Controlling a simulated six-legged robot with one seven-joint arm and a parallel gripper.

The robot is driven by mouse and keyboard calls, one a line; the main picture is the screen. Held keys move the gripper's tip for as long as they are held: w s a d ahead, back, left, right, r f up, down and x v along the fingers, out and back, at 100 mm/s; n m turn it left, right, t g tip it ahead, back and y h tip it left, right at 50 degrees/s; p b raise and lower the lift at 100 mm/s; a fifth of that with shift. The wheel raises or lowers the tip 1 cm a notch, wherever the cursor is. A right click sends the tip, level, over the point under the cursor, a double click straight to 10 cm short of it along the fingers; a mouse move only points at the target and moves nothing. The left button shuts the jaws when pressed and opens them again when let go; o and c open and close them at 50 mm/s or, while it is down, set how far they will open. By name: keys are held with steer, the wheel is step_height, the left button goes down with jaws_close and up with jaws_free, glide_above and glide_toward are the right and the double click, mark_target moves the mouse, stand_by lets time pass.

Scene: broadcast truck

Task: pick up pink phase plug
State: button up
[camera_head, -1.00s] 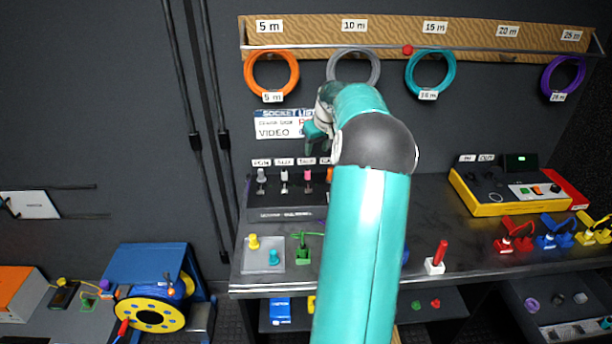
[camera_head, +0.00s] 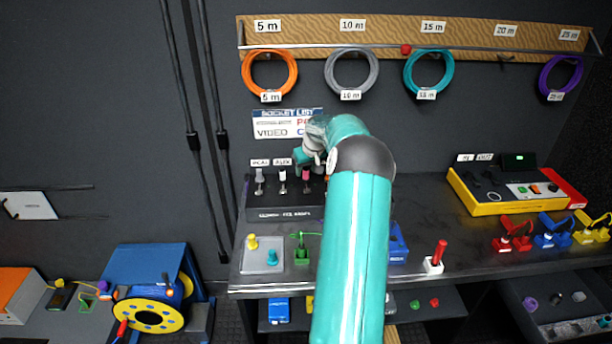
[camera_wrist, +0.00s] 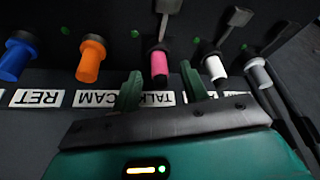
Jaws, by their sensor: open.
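The pink phase plug (camera_wrist: 159,66) stands in a rack of plugs, behind the label reading TALK in the wrist view. In the head view the pink plug (camera_head: 305,175) is third from the left, just below my gripper (camera_head: 312,158). In the wrist view my gripper (camera_wrist: 163,92) is open, with one green finger on each side of the pink plug's line. The plug shows between and beyond the fingertips. I cannot tell whether the fingers touch it. Nothing is held.
Beside the pink plug stand a white plug (camera_wrist: 215,68), a grey plug (camera_wrist: 258,73), an orange plug (camera_wrist: 91,60) and a blue plug (camera_wrist: 17,57). Coiled cables hang above, including a grey coil (camera_head: 351,72). A yellow-edged console (camera_head: 510,190) sits on the bench at right.

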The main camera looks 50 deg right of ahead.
jaws_close()
steer(key=shift+r, duration=0.1)
